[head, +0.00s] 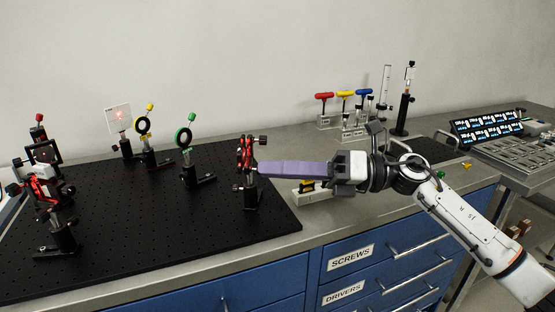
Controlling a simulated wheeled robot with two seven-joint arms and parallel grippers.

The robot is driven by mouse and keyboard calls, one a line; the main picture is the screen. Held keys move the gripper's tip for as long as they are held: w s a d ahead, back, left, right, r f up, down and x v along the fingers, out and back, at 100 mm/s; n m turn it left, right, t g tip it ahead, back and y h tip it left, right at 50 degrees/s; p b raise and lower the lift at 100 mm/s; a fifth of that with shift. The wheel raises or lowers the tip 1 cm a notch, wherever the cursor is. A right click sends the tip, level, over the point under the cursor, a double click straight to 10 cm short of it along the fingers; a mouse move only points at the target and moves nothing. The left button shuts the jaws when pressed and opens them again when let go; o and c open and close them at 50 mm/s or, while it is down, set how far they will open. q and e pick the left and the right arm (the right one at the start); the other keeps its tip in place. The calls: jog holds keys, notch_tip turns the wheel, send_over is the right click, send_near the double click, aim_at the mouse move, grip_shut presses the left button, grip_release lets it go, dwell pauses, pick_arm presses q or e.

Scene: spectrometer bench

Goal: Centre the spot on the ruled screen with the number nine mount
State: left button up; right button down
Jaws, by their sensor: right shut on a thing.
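The ruled screen (113,125) is a small pale square plate on a black post at the back left of the black breadboard. A red spot (120,115) glows near its middle; its exact offset from the centre is too small to tell. A red and black mount (245,150) with dark knobs stands on a post at the breadboard's right side. No number nine is readable on it. My right gripper (261,168) reaches in from the right, its long purple fingers level and shut on a knob at this mount's right side. The fingertips hide most of the knob. My left gripper is not in view.
A yellow ring mount (144,126) and a green ring mount (185,135) stand between screen and red mount. Another red and black mount (42,180) stands at the left. Coloured T-handle drivers (343,96) stand behind my right arm. The breadboard's (140,230) front middle is clear.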

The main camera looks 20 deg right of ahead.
pick_arm(q)
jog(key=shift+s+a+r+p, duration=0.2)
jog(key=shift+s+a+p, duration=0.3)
jog(key=shift+p, duration=0.15)
pick_arm(e)
jog(key=shift+d+m, duration=0.1)
jog(key=shift+m, duration=1)
jog(key=c, duration=1.7)
grip_release()
jog(key=shift+c, duration=0.2)
pick_arm(q)
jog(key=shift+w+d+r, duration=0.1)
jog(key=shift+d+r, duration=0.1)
jog(key=b, duration=0.1)
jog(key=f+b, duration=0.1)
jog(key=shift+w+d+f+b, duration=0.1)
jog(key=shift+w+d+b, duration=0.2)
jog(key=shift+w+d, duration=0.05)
pick_arm(e)
jog(key=v, duration=1)
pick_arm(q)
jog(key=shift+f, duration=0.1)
pick_arm(e)
jog(key=shift+s+d, duration=0.1)
jog(key=shift+d, duration=0.05)
